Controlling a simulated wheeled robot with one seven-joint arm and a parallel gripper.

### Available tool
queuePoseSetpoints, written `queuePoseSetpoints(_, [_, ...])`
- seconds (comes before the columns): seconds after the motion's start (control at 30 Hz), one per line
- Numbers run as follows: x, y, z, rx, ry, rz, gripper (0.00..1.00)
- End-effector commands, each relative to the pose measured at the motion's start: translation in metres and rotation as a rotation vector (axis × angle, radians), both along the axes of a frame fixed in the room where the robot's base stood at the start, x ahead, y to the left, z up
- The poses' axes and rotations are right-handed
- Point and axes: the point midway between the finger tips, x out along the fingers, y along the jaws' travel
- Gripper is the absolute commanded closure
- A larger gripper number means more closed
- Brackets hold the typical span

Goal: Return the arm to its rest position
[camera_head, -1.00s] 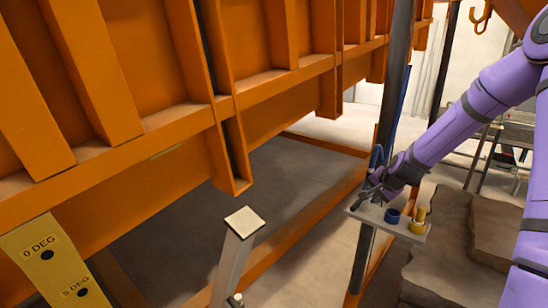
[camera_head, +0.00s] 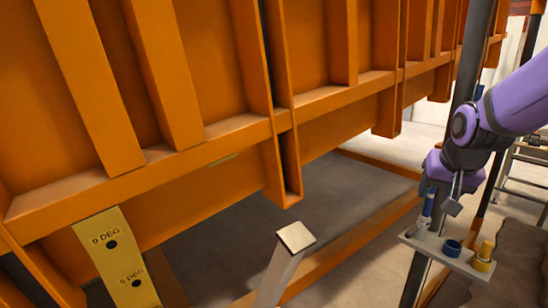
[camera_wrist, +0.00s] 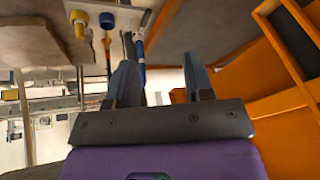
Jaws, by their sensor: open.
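My purple arm (camera_head: 515,105) reaches in from the right in the head view, with the wrist bent downward. My gripper (camera_head: 441,197) hangs just above a small grey shelf (camera_head: 425,241) on a dark post. In the wrist view my gripper (camera_wrist: 160,64) has its two grey fingers spread apart, with nothing held between them. A blue-handled pin (camera_head: 428,204) stands at the shelf's left end, close to the fingers. It also shows in the wrist view (camera_wrist: 141,60), beyond the left finger. I cannot tell whether a finger touches it.
The shelf also bears a blue ring (camera_head: 452,247) and a yellow peg (camera_head: 484,257). The large orange sandbed frame (camera_head: 220,90) fills the left and middle. A yellow degree plate (camera_head: 118,262) and a pale strut (camera_head: 283,262) stand in front. Brown blocks (camera_head: 510,265) lie at right.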

Motion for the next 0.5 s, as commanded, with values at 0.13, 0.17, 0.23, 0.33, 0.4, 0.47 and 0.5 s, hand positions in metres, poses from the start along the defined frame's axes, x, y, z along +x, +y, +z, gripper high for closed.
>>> queuePoseSetpoints(0.13, [-0.042,0.017,0.027,-0.045,0.005,0.069,0.53])
queuePoseSetpoints(0.17, [-0.051,0.020,0.031,-0.052,0.007,0.084,0.53])
queuePoseSetpoints(0.23, [-0.071,0.025,0.040,-0.066,0.011,0.114,0.53])
queuePoseSetpoints(0.33, [-0.101,0.031,0.051,-0.082,0.017,0.159,0.53])
queuePoseSetpoints(0.4, [-0.121,0.035,0.057,-0.091,0.018,0.191,0.53])
queuePoseSetpoints(0.47, [-0.139,0.037,0.061,-0.094,0.019,0.216,0.53])
queuePoseSetpoints(0.5, [-0.150,0.038,0.063,-0.096,0.020,0.235,0.53])
